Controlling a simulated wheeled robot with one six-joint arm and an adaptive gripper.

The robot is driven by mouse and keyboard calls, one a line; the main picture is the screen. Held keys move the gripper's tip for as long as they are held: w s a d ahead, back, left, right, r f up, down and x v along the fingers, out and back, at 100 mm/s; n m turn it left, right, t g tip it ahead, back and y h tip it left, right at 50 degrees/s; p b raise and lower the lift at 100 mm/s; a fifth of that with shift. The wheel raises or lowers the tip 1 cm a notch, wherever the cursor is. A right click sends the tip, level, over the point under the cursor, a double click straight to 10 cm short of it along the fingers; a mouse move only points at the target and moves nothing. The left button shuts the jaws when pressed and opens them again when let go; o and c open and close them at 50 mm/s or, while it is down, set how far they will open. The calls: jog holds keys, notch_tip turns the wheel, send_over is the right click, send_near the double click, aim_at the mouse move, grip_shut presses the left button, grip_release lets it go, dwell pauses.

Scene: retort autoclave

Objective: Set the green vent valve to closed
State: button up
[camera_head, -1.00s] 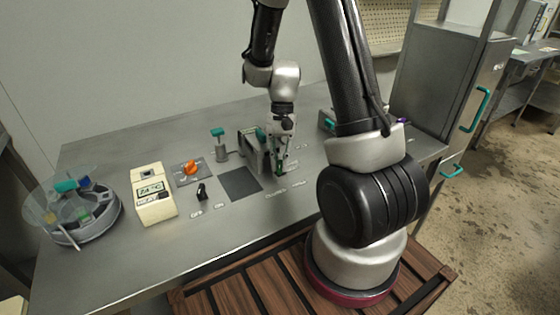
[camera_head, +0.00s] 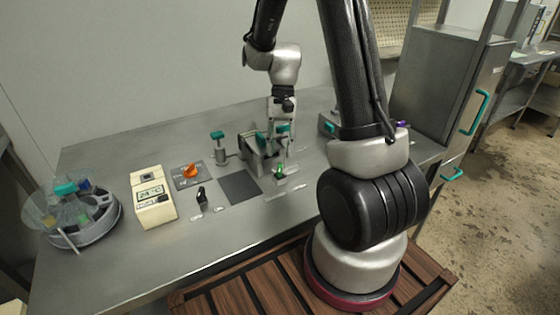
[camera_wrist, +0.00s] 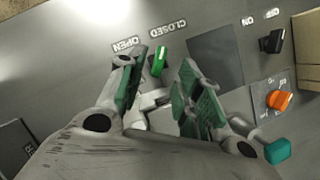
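The green vent valve handle (camera_head: 279,169) stands on the steel bench in front of my gripper. In the wrist view the handle (camera_wrist: 159,61) points toward the CLOSED label (camera_wrist: 168,30), with the OPEN label (camera_wrist: 128,46) to its left. My gripper (camera_head: 279,142) is just behind and above the handle. In the wrist view its green-padded fingers (camera_wrist: 161,72) are spread wide and hold nothing. The handle shows in the gap between them, apart from both pads. The valve's lower part is partly hidden.
An orange knob (camera_head: 190,170), a black switch (camera_head: 202,194), a cream display box (camera_head: 152,197) and a round carousel (camera_head: 100,226) stand to the left. A metal bracket (camera_head: 252,147) and a teal-topped post (camera_head: 219,143) are close to my gripper. The bench front is clear.

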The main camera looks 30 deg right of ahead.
jog(key=v, duration=0.6)
jog(key=shift+r, duration=0.3)
jog(key=shift+w+d, duration=0.15)
jog(key=s+r+n+t+h, duration=0.2)
jog(key=s+r+n+t, duration=0.5)
jog(key=s+r, duration=0.7)
jog(key=s+t, duration=0.1)
jog(key=s, duration=0.3)
jog(key=shift+h, duration=0.3)
